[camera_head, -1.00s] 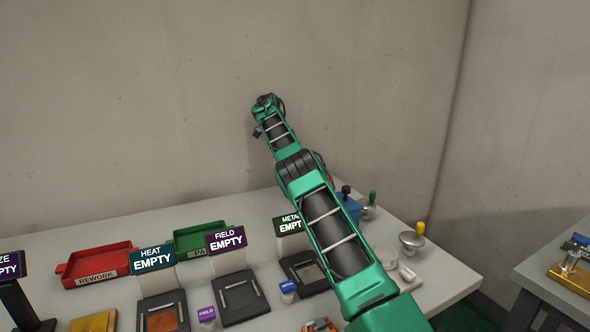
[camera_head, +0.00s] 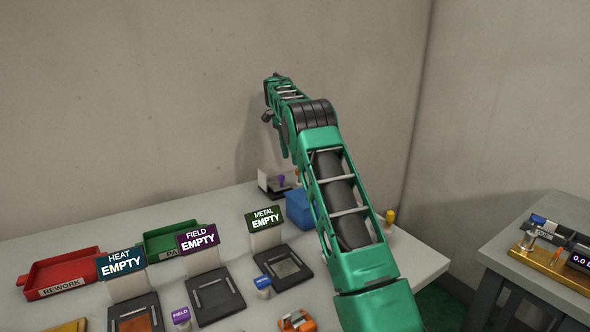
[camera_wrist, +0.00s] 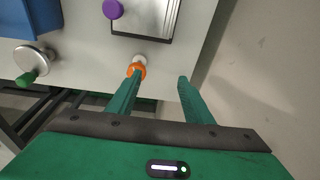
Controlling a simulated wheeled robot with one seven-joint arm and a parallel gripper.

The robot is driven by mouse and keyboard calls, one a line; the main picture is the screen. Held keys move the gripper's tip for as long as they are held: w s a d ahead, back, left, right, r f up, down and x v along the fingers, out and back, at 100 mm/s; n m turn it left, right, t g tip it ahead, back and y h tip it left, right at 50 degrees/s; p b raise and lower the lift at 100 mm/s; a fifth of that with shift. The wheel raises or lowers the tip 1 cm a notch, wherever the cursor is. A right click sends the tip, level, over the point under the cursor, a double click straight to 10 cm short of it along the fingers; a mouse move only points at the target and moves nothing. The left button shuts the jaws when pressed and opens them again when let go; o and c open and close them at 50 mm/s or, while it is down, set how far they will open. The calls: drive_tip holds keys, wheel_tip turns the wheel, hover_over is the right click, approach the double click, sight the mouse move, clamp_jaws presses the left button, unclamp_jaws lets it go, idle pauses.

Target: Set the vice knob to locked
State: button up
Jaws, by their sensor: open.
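My gripper (camera_wrist: 160,78) is open and empty in the wrist view, its two green fingers apart over the table's edge. The left fingertip overlaps a small orange-ringed knob (camera_wrist: 140,68) with a pale top; I cannot tell whether they touch. A purple knob (camera_wrist: 113,9) sits on a silver plate with a dark frame (camera_wrist: 145,38). A green-handled round metal piece (camera_wrist: 35,60) is at the left. A purple knob also shows at the back of the table in the head view (camera_head: 281,180). No vice label is readable, so I cannot tell which knob is the vice's.
A blue box (camera_head: 299,207) stands beside my arm. Stations with empty signs, a red tray (camera_head: 64,273) and a green tray (camera_head: 172,241) fill the left. A yellow-topped knob (camera_head: 390,216) is at the right. Another table (camera_head: 490,245) with a brass-based device stands further right.

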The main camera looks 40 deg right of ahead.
drive_tip(key=s+r+n, duration=0.1)
drive_tip(key=s+d+r+n+t, duration=0.1)
drive_tip(key=s+n, duration=0.1)
drive_tip(key=shift+d, duration=0.2)
drive_tip(key=s+a+r+n+t+h, duration=0.1)
drive_tip(key=s+a+r+n+t, duration=0.15)
drive_tip(key=s+r+n, duration=0.4)
drive_tip(key=shift+n+g, duration=0.25)
drive_tip(key=shift+n, duration=0.3)
drive_tip(key=x, duration=0.9)
drive_tip(key=w+a+x, duration=0.1)
drive_tip(key=x, duration=0.3)
drive_tip(key=shift+f, duration=0.2)
drive_tip(key=shift+c, duration=0.3)
drive_tip(key=c, duration=1)
